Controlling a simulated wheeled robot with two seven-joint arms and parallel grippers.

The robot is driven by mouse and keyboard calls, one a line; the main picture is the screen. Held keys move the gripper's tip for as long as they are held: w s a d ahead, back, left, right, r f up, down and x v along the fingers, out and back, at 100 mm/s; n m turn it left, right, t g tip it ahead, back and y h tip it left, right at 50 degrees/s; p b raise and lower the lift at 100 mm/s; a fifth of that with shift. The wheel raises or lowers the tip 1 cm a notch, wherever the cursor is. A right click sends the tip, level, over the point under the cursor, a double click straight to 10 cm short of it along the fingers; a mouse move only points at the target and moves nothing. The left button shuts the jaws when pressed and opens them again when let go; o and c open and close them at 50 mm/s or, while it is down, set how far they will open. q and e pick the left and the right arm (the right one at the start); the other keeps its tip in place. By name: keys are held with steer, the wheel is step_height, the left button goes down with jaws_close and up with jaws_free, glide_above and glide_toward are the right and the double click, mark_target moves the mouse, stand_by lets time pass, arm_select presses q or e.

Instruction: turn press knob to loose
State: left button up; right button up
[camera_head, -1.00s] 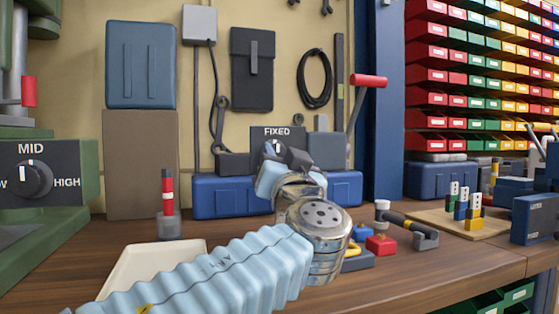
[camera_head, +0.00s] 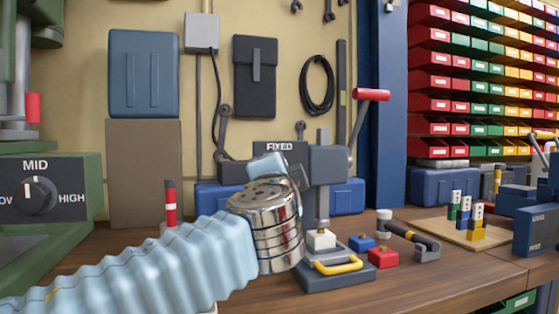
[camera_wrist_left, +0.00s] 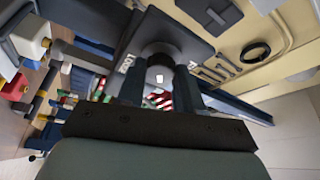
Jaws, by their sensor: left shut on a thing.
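The press (camera_head: 326,170) stands on the bench with a red-tipped lever (camera_head: 371,94). Its dark panel (camera_head: 280,147) reads FIXED in the head view. My left arm covers the knob there. In the left wrist view the round dark knob (camera_wrist_left: 160,70) with a white mark sits in front of the panel (camera_wrist_left: 184,44). My left gripper (camera_wrist_left: 159,88) has a finger on each side of the knob and is shut on it. In the head view the left gripper is mostly hidden behind my wrist. My right gripper is not in view.
A green machine with another knob panel (camera_head: 40,188) reading MID stands at left. A board (camera_head: 462,228) with small pieces is further right.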

arm_select(q)
steer(key=shift+d+r+m+g+y+p, duration=0.15)
steer(key=shift+m+g+p, duration=0.6)
steer(key=shift+m+p, duration=1.15)
steer(key=shift+a+r+m+g+y+p, duration=0.15)
steer(key=shift+m+g+p, duration=0.65)
steer(key=shift+m+p, duration=1.1)
steer(key=shift+d+r+m+g+y+p, duration=0.15)
steer(key=shift+m+g+p, duration=0.6)
steer(key=shift+m+p, duration=1.15)
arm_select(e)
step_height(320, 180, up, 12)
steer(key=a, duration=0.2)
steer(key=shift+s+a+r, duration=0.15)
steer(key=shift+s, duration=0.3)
arm_select(q)
steer(key=shift+f, duration=0.1)
steer(key=o, duration=1)
steer(key=shift+o, duration=0.2)
steer(key=v, duration=1.3)
steer(key=shift+s+b, duration=0.35)
steer(key=shift+b, duration=0.1)
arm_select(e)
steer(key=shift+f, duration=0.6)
